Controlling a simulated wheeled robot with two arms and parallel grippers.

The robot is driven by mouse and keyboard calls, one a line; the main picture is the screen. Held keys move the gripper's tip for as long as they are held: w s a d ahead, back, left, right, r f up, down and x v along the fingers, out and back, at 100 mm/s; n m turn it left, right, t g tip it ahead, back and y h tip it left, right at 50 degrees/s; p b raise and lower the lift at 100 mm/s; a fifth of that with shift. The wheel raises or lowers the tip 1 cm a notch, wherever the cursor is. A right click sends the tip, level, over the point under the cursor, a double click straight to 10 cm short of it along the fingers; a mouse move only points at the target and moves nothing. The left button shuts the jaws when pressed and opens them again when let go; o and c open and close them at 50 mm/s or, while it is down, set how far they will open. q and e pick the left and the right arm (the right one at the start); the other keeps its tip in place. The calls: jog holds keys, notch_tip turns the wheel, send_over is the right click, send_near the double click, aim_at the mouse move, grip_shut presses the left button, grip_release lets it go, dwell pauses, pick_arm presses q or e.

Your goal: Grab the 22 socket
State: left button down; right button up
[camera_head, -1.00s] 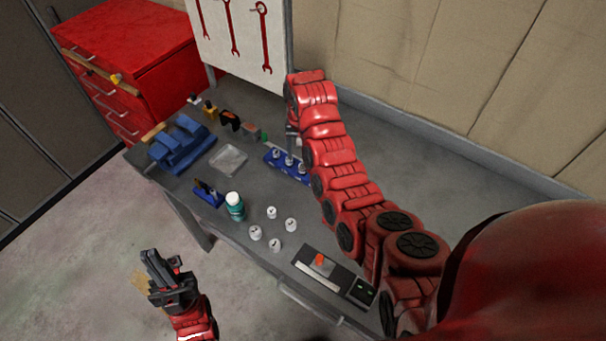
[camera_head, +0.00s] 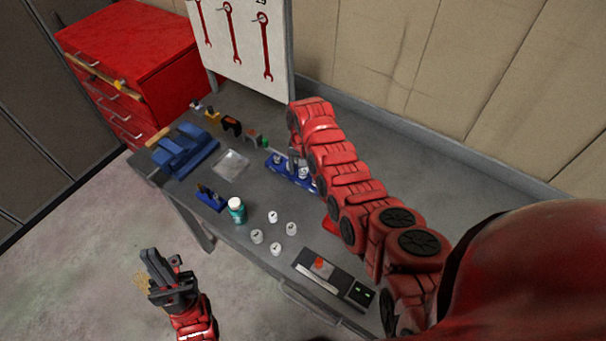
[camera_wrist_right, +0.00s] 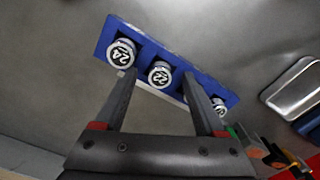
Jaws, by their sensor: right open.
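The 22 socket (camera_wrist_right: 160,74) is a chrome cylinder with a white "22" face, seated in a blue holder (camera_wrist_right: 226,96). In the right wrist view, the 24 socket (camera_wrist_right: 122,52) sits to its left and another socket (camera_wrist_right: 219,104) to its right. My right gripper (camera_wrist_right: 158,80) is open, with its fingers on either side of the 22 socket in this view; contact cannot be told. In the head view the holder (camera_head: 277,164) is partly hidden by my right arm. My left gripper (camera_head: 163,272) hangs off the front of the workbench; its jaw opening is unclear.
A scale-like device (camera_head: 333,277) lies near the front edge. A tool board (camera_head: 245,60) stands behind.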

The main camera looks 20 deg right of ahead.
grip_shut()
jog(key=shift+r, duration=0.1)
dwell(0.4)
